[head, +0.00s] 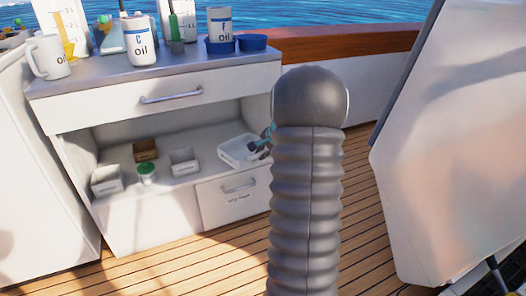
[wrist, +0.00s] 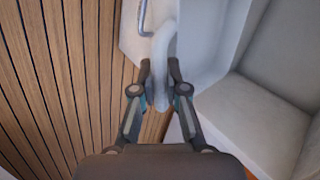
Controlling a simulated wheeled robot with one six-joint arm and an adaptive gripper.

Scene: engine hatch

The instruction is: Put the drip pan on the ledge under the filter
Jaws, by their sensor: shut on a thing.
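A shallow white open pan (head: 237,150), which looks like the drip pan, is at the right end of the cabinet's lower shelf. My gripper (head: 262,146) is at its right side, partly hidden behind my arm. In the wrist view my gripper (wrist: 160,72) is shut on a pale, rounded part (wrist: 162,88) that looks like the pan's handle or rim. I cannot tell whether the pan touches the shelf. I cannot make out the filter or the ledge under it.
The shelf (head: 190,182) also holds small white bins, a brown box (head: 145,150) and a green-lidded jar (head: 147,173). Oil bottles and a jug (head: 50,57) stand on the cabinet top. A large white panel (head: 450,150) rises at right. Wooden deck (head: 215,258) lies clear in front.

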